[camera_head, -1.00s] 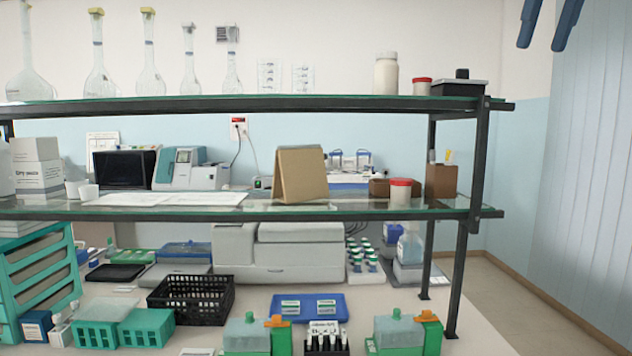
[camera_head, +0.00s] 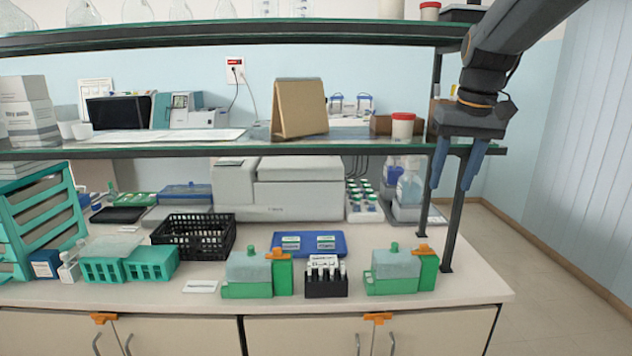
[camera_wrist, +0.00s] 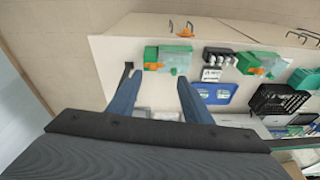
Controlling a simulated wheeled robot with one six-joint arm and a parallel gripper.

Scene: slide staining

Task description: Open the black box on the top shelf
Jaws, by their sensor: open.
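The black box (camera_head: 463,13) sits at the right end of the top shelf (camera_head: 230,37). Only its lower part shows at the upper edge of the head view, and my arm partly covers its right side. It does not show clearly in the wrist view. My gripper (camera_head: 451,186) hangs fingers down at the right end of the shelving, well below the box. Its two blue fingers are apart with nothing between them. They also show in the wrist view (camera_wrist: 157,80), pointing toward the bench below.
A red-lidded jar (camera_head: 429,11) stands left of the box. Another red-lidded jar (camera_head: 403,126) is on the middle shelf (camera_head: 200,143). A black shelf post (camera_head: 461,208) is close to my fingers. Green staining containers (camera_head: 393,273) stand on the bench. Floor right of the bench is clear.

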